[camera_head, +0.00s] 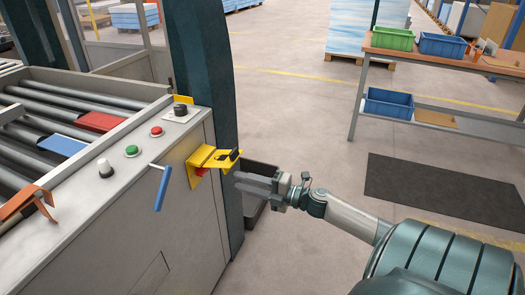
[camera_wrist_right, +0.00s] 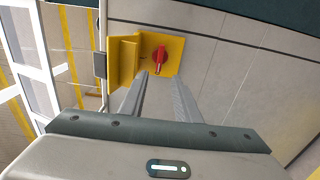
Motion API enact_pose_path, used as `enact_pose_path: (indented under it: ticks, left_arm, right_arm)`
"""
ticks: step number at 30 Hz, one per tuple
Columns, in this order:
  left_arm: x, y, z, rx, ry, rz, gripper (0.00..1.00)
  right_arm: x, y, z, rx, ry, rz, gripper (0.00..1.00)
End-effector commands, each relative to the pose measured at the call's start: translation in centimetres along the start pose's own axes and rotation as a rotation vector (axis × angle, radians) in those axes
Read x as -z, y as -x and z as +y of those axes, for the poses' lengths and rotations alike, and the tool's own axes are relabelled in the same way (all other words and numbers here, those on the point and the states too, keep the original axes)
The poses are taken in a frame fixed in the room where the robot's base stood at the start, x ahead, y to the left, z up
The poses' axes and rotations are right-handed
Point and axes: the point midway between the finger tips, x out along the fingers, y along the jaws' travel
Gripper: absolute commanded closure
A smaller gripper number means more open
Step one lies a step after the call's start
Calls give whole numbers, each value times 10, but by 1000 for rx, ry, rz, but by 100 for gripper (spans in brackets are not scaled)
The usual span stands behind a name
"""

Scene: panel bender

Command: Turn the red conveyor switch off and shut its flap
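The red conveyor switch (camera_wrist_right: 159,58) is a rotary knob on a yellow plate (camera_wrist_right: 174,47) fixed to the machine's side panel. In the head view the switch (camera_head: 201,171) is partly hidden under its yellow flap (camera_head: 212,156). The flap stands open, sticking out from the panel, with a dark tab at its outer edge. In the right wrist view the flap (camera_wrist_right: 122,62) lies left of the switch. My right gripper (camera_head: 237,181) is open and empty; its fingers point at the panel. In the wrist view the fingertips (camera_wrist_right: 163,79) appear just below the switch, apparently not touching it. My left gripper is out of view.
A blue lever (camera_head: 162,188) sticks out of the panel left of the switch. Red (camera_head: 157,131) and green (camera_head: 132,151) buttons sit on the machine's top edge. A dark grey bin (camera_head: 258,172) stands on the floor behind my right gripper. A workbench with bins (camera_head: 393,38) is farther right.

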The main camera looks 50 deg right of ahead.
Motion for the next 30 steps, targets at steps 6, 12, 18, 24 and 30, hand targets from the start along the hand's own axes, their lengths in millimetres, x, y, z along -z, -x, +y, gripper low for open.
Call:
enact_pose_path:
  ticks: [6,12,18,24,30]
  left_arm:
    - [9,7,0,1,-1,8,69]
    - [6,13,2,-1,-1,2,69]
    - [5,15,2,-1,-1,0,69]
    - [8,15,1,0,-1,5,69]
    - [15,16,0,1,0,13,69]
  right_arm:
    - [0,33,-2,2,0,0,70]
    - [0,53,-1,1,0,0,70]
    - [0,61,0,1,1,0,70]
    - [0,61,0,0,1,0,70]
    - [2,59,2,-1,-12,1,100]
